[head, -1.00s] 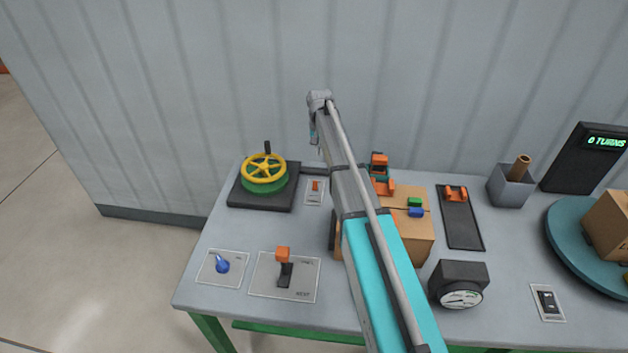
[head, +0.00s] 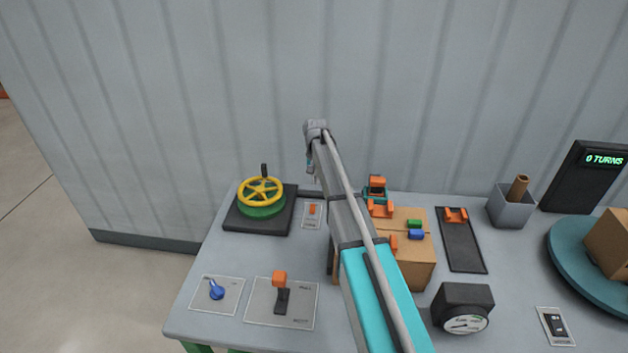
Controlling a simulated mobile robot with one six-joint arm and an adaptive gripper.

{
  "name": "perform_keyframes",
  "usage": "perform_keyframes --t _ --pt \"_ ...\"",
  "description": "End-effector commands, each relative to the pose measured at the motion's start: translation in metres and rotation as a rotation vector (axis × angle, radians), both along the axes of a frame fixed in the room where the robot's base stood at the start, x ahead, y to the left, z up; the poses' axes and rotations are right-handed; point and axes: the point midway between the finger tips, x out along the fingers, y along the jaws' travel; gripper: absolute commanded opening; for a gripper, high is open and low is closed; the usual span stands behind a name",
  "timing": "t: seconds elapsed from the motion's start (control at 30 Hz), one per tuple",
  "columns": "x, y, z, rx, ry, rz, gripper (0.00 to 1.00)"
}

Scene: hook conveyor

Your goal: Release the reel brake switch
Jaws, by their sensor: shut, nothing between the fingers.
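A small switch with an orange rocker (head: 312,209) sits on a pale plate just right of the yellow handwheel (head: 261,191). It is probably the reel brake switch, but its label is too small to read. My gripper (head: 314,178) hangs from the end of my arm, seen small and partly hidden by the arm. It points down, above and behind the orange switch in the picture, and looks apart from it. It is shut with nothing in it.
An orange-topped lever (head: 281,292) and a blue knob (head: 216,290) stand on front plates. A cardboard box (head: 415,265), a black gauge (head: 465,305), a rocker switch (head: 555,325) and a turntable (head: 575,268) lie right. A display (head: 590,178) reads 0 TURNS. The wall is close behind.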

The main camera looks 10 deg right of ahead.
Motion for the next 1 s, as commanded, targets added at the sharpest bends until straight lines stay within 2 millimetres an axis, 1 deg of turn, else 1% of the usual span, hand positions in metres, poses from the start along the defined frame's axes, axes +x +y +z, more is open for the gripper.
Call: perform_keyframes --t 0.03,0.1,0.7,1.0 --pt "-0.001 0.0 -0.008 0.0 0.0 0.0 0.0" --pt "-0.001 0.001 -0.014 0.0 0.0 0.0 0.0" --pt "-0.004 0.003 -0.059 0.0 0.0 0.001 0.0" --pt "-0.006 0.004 -0.077 0.0 0.0 0.002 0.0"
